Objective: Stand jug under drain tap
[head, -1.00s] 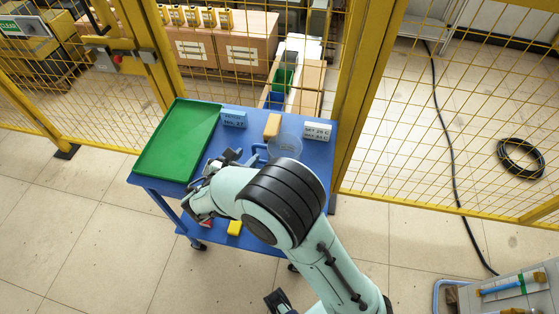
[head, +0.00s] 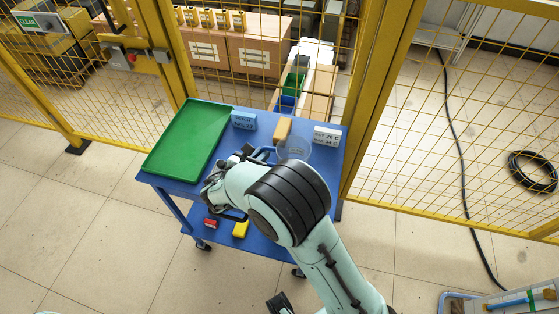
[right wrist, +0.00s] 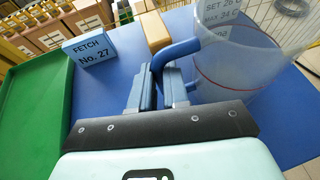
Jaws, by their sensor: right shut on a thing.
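The clear jug (head: 293,149) with a blue handle stands upright on the top of a blue cart (head: 318,181). In the right wrist view the jug (right wrist: 240,75) is at the right, with a red line around its lower part. My right gripper (head: 247,155) is at the handle side of the jug. In the right wrist view its jaws (right wrist: 163,85) are shut on the blue handle (right wrist: 176,50). My left gripper is not in view. I cannot make out a drain tap in these frames.
A green tray (head: 187,143) fills the cart's left side. A blue "FETCH No. 27" block (head: 243,120), a tan block (head: 283,129) and a white label block (head: 326,136) stand along the back. Red and yellow items lie on the lower shelf. Yellow mesh fencing (head: 440,150) stands behind.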

